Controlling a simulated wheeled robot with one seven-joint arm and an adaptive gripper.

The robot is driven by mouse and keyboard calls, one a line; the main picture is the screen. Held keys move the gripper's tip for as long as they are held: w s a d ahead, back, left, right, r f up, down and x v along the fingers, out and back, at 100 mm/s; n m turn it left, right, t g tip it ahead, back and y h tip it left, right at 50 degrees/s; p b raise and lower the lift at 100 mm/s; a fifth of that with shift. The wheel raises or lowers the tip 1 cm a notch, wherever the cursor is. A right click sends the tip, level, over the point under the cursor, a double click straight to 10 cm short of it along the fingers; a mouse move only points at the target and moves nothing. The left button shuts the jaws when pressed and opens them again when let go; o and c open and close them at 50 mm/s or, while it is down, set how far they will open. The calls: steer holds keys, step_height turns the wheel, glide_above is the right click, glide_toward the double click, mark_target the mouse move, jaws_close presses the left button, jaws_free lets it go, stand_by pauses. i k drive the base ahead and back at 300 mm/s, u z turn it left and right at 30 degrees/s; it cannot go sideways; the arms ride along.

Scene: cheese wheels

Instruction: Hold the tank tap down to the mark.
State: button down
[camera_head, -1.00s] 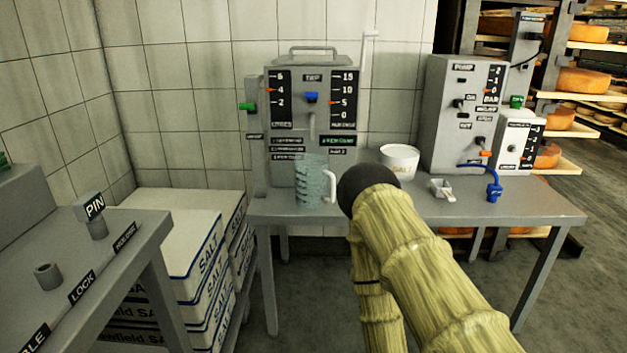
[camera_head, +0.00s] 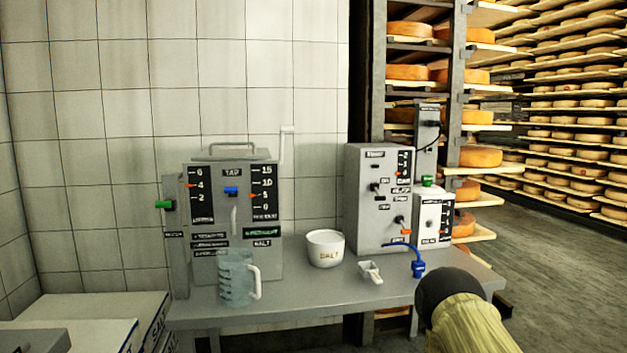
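The tank (camera_head: 218,262) is a grey box with a handle on top, standing at the back left of the bench. Its blue tap lever (camera_head: 232,190) sits under the TAP label, with a pale spout below it. Dark scales with orange pointers flank the tap; the left pointer is near 4, the right near 5. A clear measuring jug (camera_head: 236,280) with a pale handle stands upright in front of the tank, below the spout. My arm shows at the lower right, well apart from the tap. My gripper's fingers are not in view.
On the grey bench (camera_head: 310,294) stand a white SALT bowl (camera_head: 325,248), a small scoop (camera_head: 370,272), a blue hose fitting (camera_head: 418,266) and a grey control unit (camera_head: 364,218). SALT boxes (camera_head: 100,308) lie at lower left. Cheese shelves (camera_head: 480,182) stand behind, right.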

mark_target(233, 191)
steer(key=z, duration=0.95)
steer(key=i, duration=1.1)
steer(key=u, duration=2.9)
